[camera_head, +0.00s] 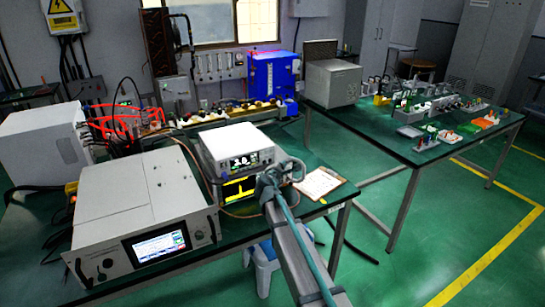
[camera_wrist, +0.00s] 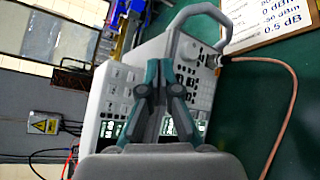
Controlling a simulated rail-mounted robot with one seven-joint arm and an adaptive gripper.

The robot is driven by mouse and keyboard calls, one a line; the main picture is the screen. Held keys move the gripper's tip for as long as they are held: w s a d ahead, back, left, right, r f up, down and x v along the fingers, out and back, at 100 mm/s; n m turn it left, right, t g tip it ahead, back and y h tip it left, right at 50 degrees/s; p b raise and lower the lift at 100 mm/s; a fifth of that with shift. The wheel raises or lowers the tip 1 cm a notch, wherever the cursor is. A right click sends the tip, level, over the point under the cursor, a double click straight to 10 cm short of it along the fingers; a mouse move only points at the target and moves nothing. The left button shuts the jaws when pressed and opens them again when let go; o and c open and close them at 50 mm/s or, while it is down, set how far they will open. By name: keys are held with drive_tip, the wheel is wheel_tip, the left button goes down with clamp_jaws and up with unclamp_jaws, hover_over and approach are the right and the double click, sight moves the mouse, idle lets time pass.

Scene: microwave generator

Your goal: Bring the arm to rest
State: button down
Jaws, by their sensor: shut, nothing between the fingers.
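My gripper (camera_head: 268,178) is at the end of my arm, in front of the right side of two stacked instruments. In the wrist view its two fingers (camera_wrist: 163,68) are shut with nothing held. The upper instrument (camera_head: 237,147) is white with a lit numeric display. The lower one (camera_head: 240,190) shows a yellow trace on its screen. An instrument with a grey carry handle (camera_wrist: 120,95) fills the middle of the wrist view behind the fingers. I cannot tell whether the fingertips touch it. A large white generator unit (camera_head: 143,205) with a lit screen stands to the left.
A clipboard (camera_head: 320,183) lies at the bench's right edge. A white box with red cables (camera_head: 45,145) stands at the far left. A blue stool (camera_head: 262,262) is under the bench. A second table (camera_head: 400,145) with small parts stands to the right, with green floor between.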

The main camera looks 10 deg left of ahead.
drive_tip(key=s+d+f+m+g, duration=0.4)
drive_tip(key=s+d+f+m, duration=0.15)
drive_tip(key=s+f, duration=0.5)
drive_tip(key=s+d+f+m+g+h, duration=0.1)
drive_tip(key=s+d+f+m+g, duration=0.4)
drive_tip(key=s+f, duration=0.55)
drive_tip(key=s+d+f+m+g, duration=0.3)
drive_tip(key=s+d+f+m, duration=0.35)
drive_tip(key=f, duration=0.65)
drive_tip(key=s+d+f+m+g+y, duration=0.1)
drive_tip(key=s+d+f+m+g, duration=0.1)
drive_tip(key=s, duration=1.2)
drive_tip(key=s+d+f+m+g+y, duration=0.1)
drive_tip(key=s+d+f+g, duration=0.3)
drive_tip(key=s, duration=1.1)
drive_tip(key=s+d+f+m+g+y, duration=0.1)
drive_tip(key=s+f, duration=0.6)
drive_tip(key=s, duration=0.8)
drive_tip(key=d+m+g, duration=0.1)
drive_tip(key=d+g, duration=0.1)
drive_tip(key=g, duration=0.1)
drive_tip(key=shift+d+m, duration=0.25)
drive_tip(key=shift+m, duration=0.15)
drive_tip(key=shift+f, duration=0.1)
